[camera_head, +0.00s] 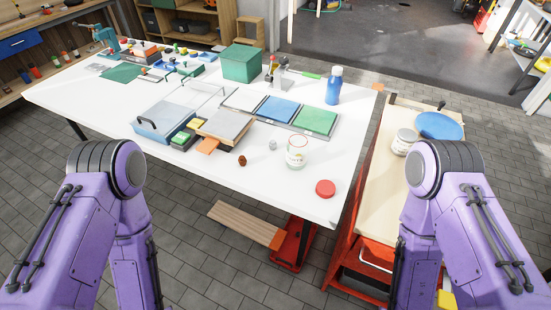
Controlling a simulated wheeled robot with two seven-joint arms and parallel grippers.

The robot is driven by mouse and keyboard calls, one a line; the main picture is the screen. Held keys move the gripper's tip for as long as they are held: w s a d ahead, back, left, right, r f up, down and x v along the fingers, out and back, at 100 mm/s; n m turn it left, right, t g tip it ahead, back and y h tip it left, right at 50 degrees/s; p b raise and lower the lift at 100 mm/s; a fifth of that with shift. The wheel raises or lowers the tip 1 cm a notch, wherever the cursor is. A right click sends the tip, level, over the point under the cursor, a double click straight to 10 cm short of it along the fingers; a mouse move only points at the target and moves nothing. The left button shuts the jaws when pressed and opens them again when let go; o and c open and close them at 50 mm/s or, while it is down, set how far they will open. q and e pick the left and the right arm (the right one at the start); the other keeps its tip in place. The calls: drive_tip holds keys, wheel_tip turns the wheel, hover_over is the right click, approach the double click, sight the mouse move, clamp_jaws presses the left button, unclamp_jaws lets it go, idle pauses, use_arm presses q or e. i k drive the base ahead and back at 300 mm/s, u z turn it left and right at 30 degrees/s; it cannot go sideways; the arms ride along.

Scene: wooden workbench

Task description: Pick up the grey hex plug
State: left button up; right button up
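A small grey piece (272,145), which looks like the grey hex plug, sits on the white tabletop (290,188). It lies just left of an open glass jar (297,152), with a small gap between them. A small brown piece (242,160) lies to its front left. My two purple arms show at the lower left and lower right, bent downward. Neither gripper is in view, so I cannot see their fingers or whether they hold anything.
A red lid (325,188) lies near the table's front right corner. Behind the grey piece are a blue pad (278,109), a green pad (315,118) and a blue bottle (334,86). A cart (378,190) with a white jar (404,141) stands at the right.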

sight(273, 143)
drive_tip(key=u, duration=0.05)
drive_tip(key=k, duration=1.4)
drive_tip(key=u, duration=0.7)
drive_tip(key=i, duration=1.3)
drive_tip(key=z, duration=0.8)
drive_tip(key=i, duration=0.55)
drive_tip(key=z, duration=0.7)
